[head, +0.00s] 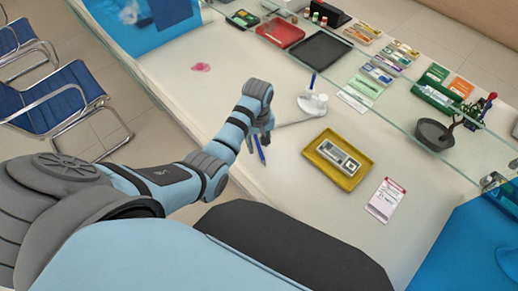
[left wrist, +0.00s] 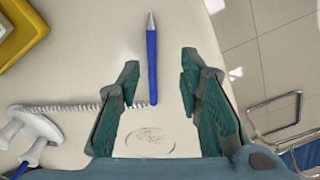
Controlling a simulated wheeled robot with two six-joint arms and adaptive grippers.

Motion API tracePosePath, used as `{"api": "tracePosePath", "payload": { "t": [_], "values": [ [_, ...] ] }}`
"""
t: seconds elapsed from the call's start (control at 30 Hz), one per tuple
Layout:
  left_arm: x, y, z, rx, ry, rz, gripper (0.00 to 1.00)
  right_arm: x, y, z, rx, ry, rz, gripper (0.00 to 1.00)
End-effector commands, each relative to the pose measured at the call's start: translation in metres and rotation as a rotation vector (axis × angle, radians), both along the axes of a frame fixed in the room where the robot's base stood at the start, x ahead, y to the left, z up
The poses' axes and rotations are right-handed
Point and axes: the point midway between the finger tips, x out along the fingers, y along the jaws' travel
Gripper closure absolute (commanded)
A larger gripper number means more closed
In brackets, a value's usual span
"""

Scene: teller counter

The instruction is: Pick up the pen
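A blue pen with a silver tip (left wrist: 152,60) lies on the white counter, pointing away from my left gripper in the left wrist view. In the head view the pen (head: 260,152) shows just below the gripper. My left gripper (left wrist: 160,75) is open, its green-padded fingers on either side of the pen's rear half with gaps. It shows in the head view (head: 260,138) low over the counter. I cannot tell whether the fingertips are level with the pen. A coiled white cord (left wrist: 70,106) runs from a white stand (head: 312,103) to the pen's rear end. My right gripper is not in view.
The stand holds another blue pen (head: 312,80). A yellow tray (head: 322,172) with a grey device (head: 338,157) lies right of the gripper, near a white card (head: 385,200). A glass partition crosses the counter beyond. The counter edge is close on the left.

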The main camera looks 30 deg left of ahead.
Motion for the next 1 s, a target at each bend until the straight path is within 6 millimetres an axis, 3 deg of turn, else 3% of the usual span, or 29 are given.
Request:
{"api": "tracePosePath", "payload": {
  "t": [0.13, 0.37, 0.57, 0.8, 1.0],
  "values": [
    [0.002, -0.001, -0.020, -0.001, 0.001, 0.001, 0.67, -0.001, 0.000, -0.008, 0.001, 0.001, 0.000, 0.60],
    [0.005, -0.004, -0.061, 0.001, -0.001, 0.002, 0.67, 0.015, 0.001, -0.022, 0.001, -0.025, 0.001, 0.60],
    [0.005, -0.004, -0.061, 0.001, -0.001, 0.002, 0.67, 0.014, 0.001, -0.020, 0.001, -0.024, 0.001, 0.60],
    [0.005, -0.004, -0.060, 0.001, -0.001, 0.003, 1.00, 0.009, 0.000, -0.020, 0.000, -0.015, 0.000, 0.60],
    [0.005, -0.004, -0.060, 0.001, -0.001, 0.003, 1.00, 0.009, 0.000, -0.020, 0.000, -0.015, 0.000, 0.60]
  ]
}}
